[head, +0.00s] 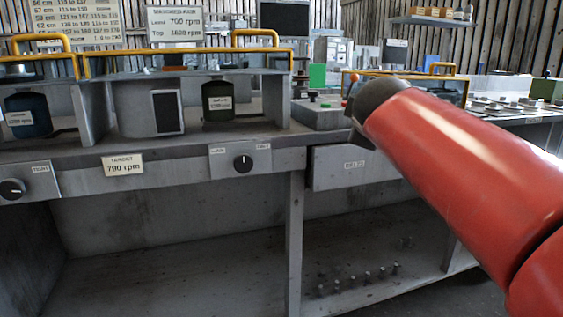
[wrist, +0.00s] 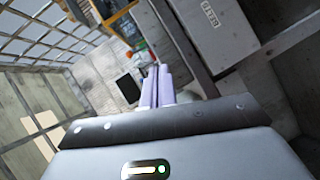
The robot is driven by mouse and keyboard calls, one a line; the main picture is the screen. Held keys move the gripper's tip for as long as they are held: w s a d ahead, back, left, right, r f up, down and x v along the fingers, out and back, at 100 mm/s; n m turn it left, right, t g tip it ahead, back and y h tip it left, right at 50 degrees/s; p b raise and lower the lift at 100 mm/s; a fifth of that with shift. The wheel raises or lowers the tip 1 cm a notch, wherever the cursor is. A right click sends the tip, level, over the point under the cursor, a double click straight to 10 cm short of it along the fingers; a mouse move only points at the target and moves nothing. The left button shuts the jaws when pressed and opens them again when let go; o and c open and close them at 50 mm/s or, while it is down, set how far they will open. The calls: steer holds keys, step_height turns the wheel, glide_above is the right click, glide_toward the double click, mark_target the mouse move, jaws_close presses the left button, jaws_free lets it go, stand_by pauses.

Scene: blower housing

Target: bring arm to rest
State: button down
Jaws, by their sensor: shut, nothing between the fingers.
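My arm, red with a dark end, reaches in from the right of the head view and covers part of the bench there. My gripper (wrist: 157,86) shows in the wrist view, its two pale fingers together with nothing between them. The wrist view is strongly tilted. In the head view the gripper itself is hidden behind the arm or too small to make out.
The grey bench has a drawer (head: 350,167) at its right and a dial (head: 243,162) on its front. A dark green canister (head: 218,103) and a blue canister (head: 27,116) stand behind yellow-handled guards. A target sign (head: 123,165) reads 790 rpm. The lower shelf is mostly clear.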

steer(key=s+f+m+g+y+p, duration=0.1)
steer(key=s+f+m+g, duration=0.3)
steer(key=s+f, duration=0.9)
steer(key=s+a+f+m+g+y+p, duration=0.1)
steer(key=s+f+m+g, duration=0.4)
steer(key=s+f, duration=0.8)
steer(key=s+m+y+p, duration=0.1)
steer(key=m+p, duration=0.1)
steer(key=m, duration=0.1)
steer(key=shift+s+f+m, duration=0.3)
steer(key=shift+s+f, duration=0.1)
